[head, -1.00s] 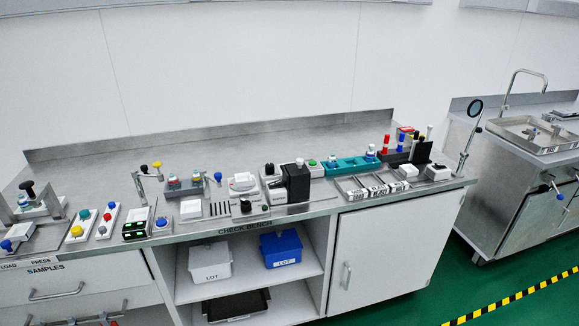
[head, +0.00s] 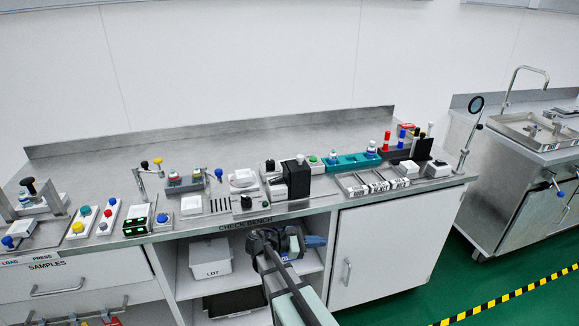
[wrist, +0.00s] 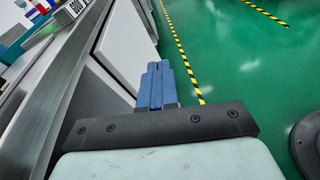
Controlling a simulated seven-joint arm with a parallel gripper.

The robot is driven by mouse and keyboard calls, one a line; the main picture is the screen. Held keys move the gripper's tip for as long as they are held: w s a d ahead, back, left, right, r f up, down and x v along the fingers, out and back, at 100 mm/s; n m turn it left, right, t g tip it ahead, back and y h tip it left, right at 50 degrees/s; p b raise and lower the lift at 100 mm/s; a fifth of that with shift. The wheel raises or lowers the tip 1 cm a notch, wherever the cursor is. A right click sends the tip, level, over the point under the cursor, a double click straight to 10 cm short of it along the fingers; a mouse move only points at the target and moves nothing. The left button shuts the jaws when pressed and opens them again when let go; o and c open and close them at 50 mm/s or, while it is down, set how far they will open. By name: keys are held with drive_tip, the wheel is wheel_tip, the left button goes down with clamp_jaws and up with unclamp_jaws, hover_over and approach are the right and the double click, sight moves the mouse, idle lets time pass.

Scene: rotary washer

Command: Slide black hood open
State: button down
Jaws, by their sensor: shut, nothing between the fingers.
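The black hood (head: 298,180) is an upright dark block on a device near the front of the check bench, with a pale knob on top. My gripper (head: 320,241) is in front of the bench, below the worktop edge and the hood, apart from both. Its blue fingers point right in the head view. In the wrist view the blue fingers (wrist: 157,72) lie together, shut and empty, over the green floor beside the cabinet. The hood is not recognisable in the wrist view.
The worktop (head: 120,165) holds several small devices left of the hood, and a teal rack (head: 348,163) and pens to the right.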

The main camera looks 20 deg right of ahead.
drive_tip(key=w+a+r+n+t+h, duration=0.1)
drive_tip(key=w+a+r, duration=0.15)
drive_tip(key=r, duration=0.35)
drive_tip(key=w+a+r+h, duration=0.1)
drive_tip(key=w+a+r, duration=0.1)
drive_tip(key=w+r, duration=0.25)
drive_tip(key=n+t, duration=0.4)
drive_tip(key=n, duration=0.1)
approach(301, 160)
drive_tip(key=x, duration=0.6)
drive_tip(key=shift+w, duration=0.4)
drive_tip(key=shift+r, duration=0.1)
drive_tip(key=shift+s+x, duration=0.2)
drive_tip(key=shift+x, duration=0.65)
drive_tip(key=shift+s+x, duration=0.2)
drive_tip(key=shift+x, duration=0.65)
